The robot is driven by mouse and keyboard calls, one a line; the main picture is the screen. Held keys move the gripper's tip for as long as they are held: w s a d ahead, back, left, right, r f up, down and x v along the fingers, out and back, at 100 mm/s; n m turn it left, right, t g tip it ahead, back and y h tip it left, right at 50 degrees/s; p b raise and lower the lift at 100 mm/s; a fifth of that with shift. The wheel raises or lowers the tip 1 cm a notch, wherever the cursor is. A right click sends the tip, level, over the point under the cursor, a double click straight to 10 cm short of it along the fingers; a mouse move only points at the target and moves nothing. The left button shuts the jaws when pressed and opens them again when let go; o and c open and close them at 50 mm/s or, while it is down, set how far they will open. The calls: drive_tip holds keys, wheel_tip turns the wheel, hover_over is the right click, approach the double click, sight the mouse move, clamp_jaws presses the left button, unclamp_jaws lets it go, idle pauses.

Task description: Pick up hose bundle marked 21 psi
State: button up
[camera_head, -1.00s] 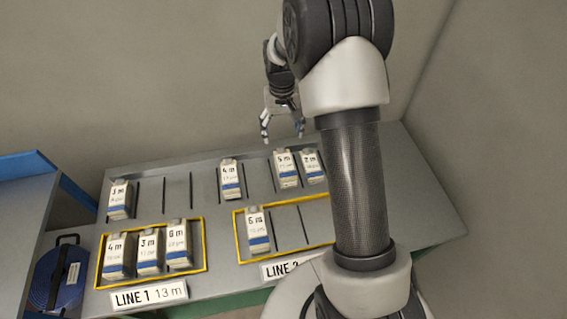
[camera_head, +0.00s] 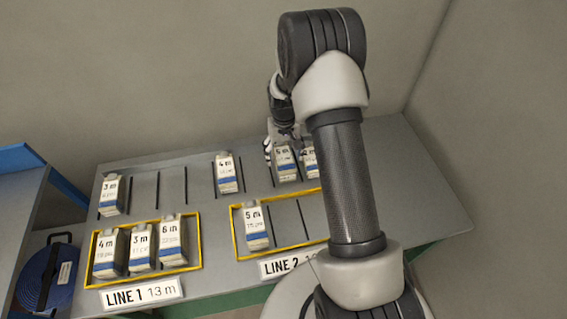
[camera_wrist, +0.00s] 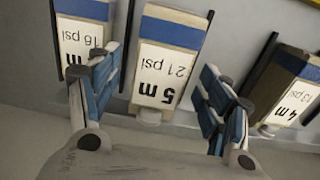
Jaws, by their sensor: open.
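The hose bundle marked 5 m, 21 psi (camera_wrist: 166,72) is a beige block with a blue band. It stands in the back row of the sloped rack, where it also shows in the head view (camera_head: 286,166), its small print unreadable there. My gripper (camera_wrist: 160,80) is open, with one finger on either side of this bundle in the wrist view. Nothing is held. In the head view my gripper (camera_head: 282,142) is at the bundle's upper end. Whether the fingers touch it, I cannot tell.
A 16 psi bundle (camera_wrist: 82,38) stands close beside the left finger, partly covered by it. A 4 m, 13 psi bundle (camera_wrist: 290,85) is to the right. Thin dark dividers separate slots. Yellow frames of LINE 1 (camera_head: 140,292) and LINE 2 (camera_head: 280,267) hold other bundles.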

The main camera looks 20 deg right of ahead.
wheel_tip(320, 180, down, 2)
drive_tip(key=shift+f, duration=0.1)
drive_tip(key=shift+c, duration=0.6)
drive_tip(key=c, duration=1.3)
drive_tip(key=shift+c, duration=0.5)
drive_tip(key=shift+w+r, duration=0.1)
drive_tip(key=shift+r, duration=0.15)
